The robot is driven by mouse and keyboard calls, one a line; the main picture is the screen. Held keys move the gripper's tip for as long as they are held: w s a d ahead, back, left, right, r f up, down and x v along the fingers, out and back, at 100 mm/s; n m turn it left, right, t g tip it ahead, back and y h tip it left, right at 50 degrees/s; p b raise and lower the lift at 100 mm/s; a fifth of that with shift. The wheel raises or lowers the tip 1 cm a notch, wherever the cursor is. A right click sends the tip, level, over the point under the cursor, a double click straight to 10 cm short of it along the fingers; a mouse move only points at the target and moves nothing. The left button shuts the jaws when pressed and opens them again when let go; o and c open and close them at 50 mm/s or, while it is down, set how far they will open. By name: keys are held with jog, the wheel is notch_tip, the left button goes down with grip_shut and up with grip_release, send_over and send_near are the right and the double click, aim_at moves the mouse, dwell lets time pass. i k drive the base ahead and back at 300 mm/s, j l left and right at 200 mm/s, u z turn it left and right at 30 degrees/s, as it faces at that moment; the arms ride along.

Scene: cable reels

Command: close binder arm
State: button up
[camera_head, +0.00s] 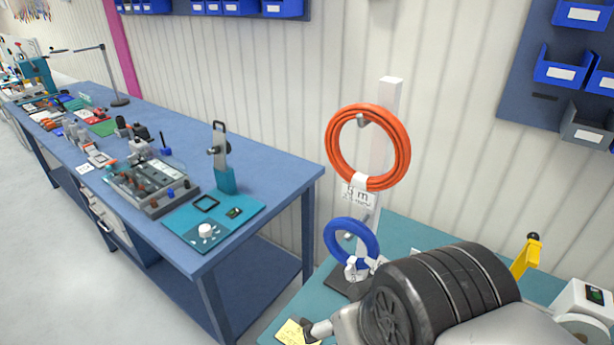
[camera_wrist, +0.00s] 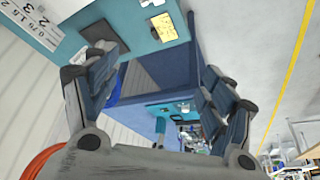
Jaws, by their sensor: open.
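A yellow lever with a black knob (camera_head: 526,256) stands raised and tilted at the right of the head view, and it may be the binder arm. Its lower end is hidden behind my arm. My gripper (camera_wrist: 160,68) is open and empty in the wrist view, its two fingers wide apart. In the head view my arm covers most of the gripper; a grey finger part shows near the yellow note, left of the lever and apart from it. The lever is not recognisable in the wrist view.
An orange cable coil (camera_head: 334,150) and a blue coil (camera_head: 329,239) hang on a white post (camera_head: 389,95) close to my arm. A yellow note (camera_head: 297,333) lies on the teal table (camera_head: 405,232). A white device with a roll (camera_head: 585,303) stands at right. A blue workbench (camera_head: 270,150) is at left.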

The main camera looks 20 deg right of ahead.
aim_at(528, 256)
jog(key=z, duration=2)
